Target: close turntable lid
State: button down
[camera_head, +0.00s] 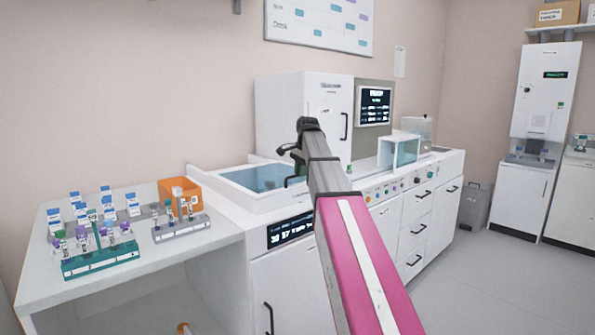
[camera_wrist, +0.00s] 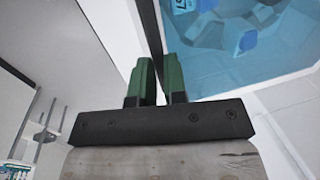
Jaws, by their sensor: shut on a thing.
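The turntable (camera_head: 255,178) is set into the white analyzer counter, with a blue, see-through surface inside a pale frame. In the wrist view its blue well (camera_wrist: 225,65) lies to the right, with blue and dark parts in it. My gripper (camera_wrist: 160,78) has green fingers, close together around a thin dark bar (camera_wrist: 151,28), which looks like the lid's handle or edge. In the head view my gripper (camera_head: 294,176) is at the right side of the turntable, partly hidden by my arm. I cannot tell the lid's exact angle.
On the left, a white bench holds a teal tube rack (camera_head: 100,262), a grey rack (camera_head: 181,228), several blue-capped bottles and an orange box (camera_head: 180,192). A tall white cabinet (camera_head: 300,110) and screen (camera_head: 375,105) stand behind. A clear box (camera_head: 398,150) stands right. The right floor is open.

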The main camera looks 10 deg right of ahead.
jog(key=shift+s+d, duration=0.15)
jog(key=shift+s, duration=0.1)
jog(key=c, duration=1.2)
grip_release()
jog(key=shift+o, duration=0.2)
jog(key=v, duration=1)
jog(key=shift+r, duration=0.4)
jog(key=shift+s, duration=0.1)
